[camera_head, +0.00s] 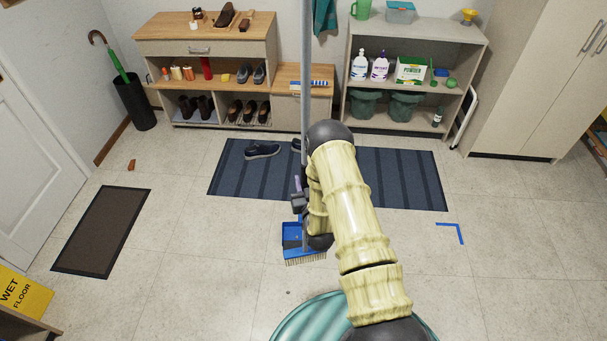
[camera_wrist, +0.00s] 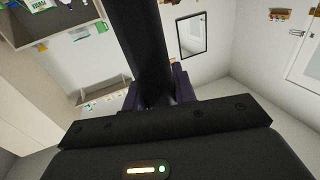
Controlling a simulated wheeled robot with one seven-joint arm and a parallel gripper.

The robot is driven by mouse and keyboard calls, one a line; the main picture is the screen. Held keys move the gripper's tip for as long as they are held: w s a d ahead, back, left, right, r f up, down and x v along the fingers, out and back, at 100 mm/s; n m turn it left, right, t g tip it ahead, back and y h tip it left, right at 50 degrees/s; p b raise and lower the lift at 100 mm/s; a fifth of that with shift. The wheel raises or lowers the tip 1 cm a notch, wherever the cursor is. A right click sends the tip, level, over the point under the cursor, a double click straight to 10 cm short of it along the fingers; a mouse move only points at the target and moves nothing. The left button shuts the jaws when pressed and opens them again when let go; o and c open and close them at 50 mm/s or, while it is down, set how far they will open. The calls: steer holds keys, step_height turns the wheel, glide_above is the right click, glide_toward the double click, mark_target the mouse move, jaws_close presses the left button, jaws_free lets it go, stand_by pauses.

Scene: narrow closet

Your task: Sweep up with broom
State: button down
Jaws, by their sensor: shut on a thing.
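The broom (camera_head: 306,80) stands upright with its long grey handle rising out of the top of the head view. Its blue head with pale bristles (camera_head: 305,261) is at floor level, just in front of the dark mat. A blue dustpan (camera_head: 289,236) shows right behind the broom head; I cannot tell whether they touch. My gripper (camera_head: 300,201) is shut on the handle low down, partly hidden by my arm. In the wrist view the dark handle (camera_wrist: 145,45) runs up between the gripper's fingers (camera_wrist: 158,92). A small reddish-brown piece (camera_head: 131,165) lies on the floor at left.
A striped dark mat (camera_head: 405,180) with shoes (camera_head: 262,151) lies behind the broom. A brown doormat (camera_head: 103,230) and a yellow wet-floor sign (camera_head: 22,292) are at left. A blue corner mark (camera_head: 455,228) is at right. Shelves (camera_head: 415,75) line the back wall. Front floor is mostly clear.

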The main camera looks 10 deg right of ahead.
steer(key=s+r+p, duration=0.1)
steer(key=r+p, duration=0.2)
steer(key=s+r+p, duration=0.1)
steer(key=shift+s+a+r, duration=0.15)
steer(key=shift+s+r, duration=0.2)
steer(key=shift+r, duration=0.05)
steer(key=shift+w, duration=0.1)
